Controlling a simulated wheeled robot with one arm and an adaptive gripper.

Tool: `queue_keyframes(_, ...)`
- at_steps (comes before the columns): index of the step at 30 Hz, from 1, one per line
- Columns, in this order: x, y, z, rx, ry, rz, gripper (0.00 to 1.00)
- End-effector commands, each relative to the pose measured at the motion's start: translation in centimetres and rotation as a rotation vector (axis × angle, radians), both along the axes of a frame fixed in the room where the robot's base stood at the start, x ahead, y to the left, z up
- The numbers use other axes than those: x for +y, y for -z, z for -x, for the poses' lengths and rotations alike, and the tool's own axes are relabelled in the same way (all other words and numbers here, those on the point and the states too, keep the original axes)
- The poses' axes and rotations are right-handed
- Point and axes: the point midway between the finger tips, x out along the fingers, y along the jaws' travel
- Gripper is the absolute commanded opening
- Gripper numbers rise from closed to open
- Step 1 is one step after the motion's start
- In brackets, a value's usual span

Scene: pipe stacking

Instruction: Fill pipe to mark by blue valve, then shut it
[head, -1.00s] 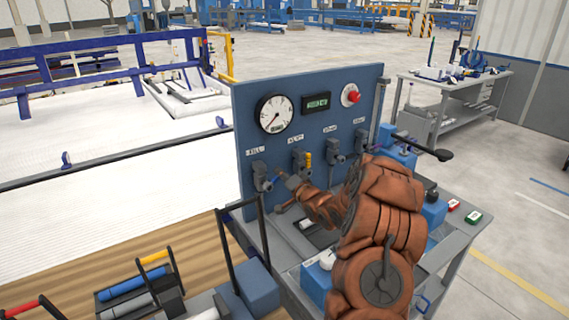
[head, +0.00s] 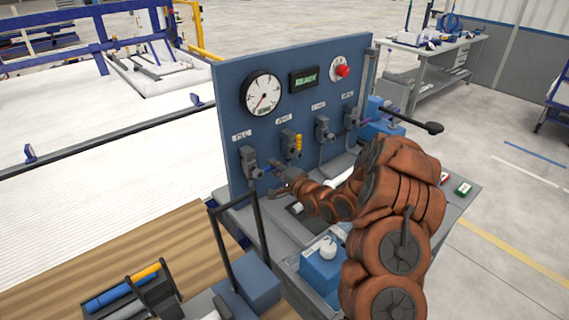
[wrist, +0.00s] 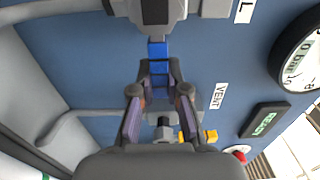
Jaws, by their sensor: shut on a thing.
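The blue valve is the leftmost on the panel, under the FILL label (head: 242,134). Its grey body (head: 251,163) shows in the head view, and its blue lever (wrist: 157,50) shows in the wrist view, pointing from the body toward my gripper. My gripper (wrist: 158,74) is shut on this lever, with a finger on each side. In the head view my gripper (head: 279,177) is at the panel, just right of the valve body. A white pipe-like cylinder (head: 342,173) lies behind my arm, partly hidden. I cannot make out a mark on it.
A round gauge (head: 263,93), a green-lit display (head: 304,81) and a red button (head: 342,71) sit high on the blue panel. The yellow-handled VENT valve (head: 298,143) is close to the right. Tool carriers (head: 130,290) stand on the wooden table at lower left.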

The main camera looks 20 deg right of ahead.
Motion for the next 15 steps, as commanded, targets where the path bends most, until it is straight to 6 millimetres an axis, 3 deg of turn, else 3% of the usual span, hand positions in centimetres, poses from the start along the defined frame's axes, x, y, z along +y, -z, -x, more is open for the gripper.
queue_keyframes(12,0.64,-0.10,-0.09,0.000,-0.010,-0.009,0.00)
queue_keyframes(13,0.64,-0.09,-0.09,0.000,-0.010,-0.009,0.15)
queue_keyframes(15,0.63,-0.07,-0.09,0.001,-0.009,-0.008,0.22)
